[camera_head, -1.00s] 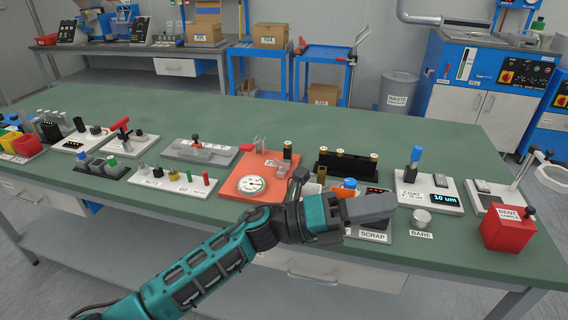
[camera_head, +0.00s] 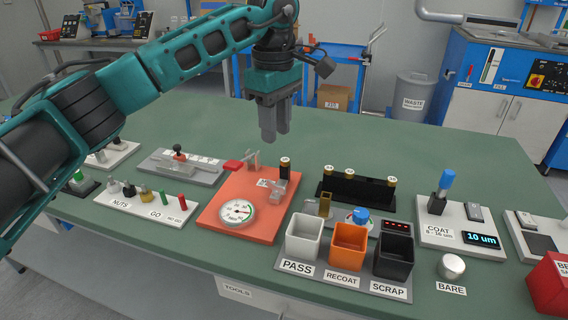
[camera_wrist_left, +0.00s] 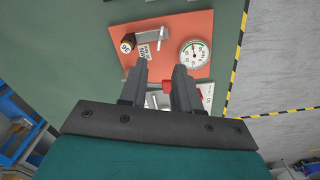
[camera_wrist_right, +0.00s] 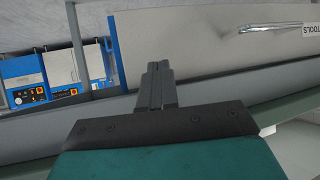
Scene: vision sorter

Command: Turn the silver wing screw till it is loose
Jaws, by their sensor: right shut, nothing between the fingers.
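My left gripper (camera_head: 276,137) hangs above and behind the plate, fingers down. In the left wrist view its fingers (camera_wrist_left: 160,72) are apart and empty, with the red lever showing between them. My right gripper (camera_wrist_right: 155,70) is shut and empty, low by the bench front.
White, orange and black bins (camera_head: 349,246) stand right of the plate, with a black rack (camera_head: 356,190) behind them. A nut board (camera_head: 146,202) and a grey fixture (camera_head: 183,166) stand left. The green bench behind the plate is clear.

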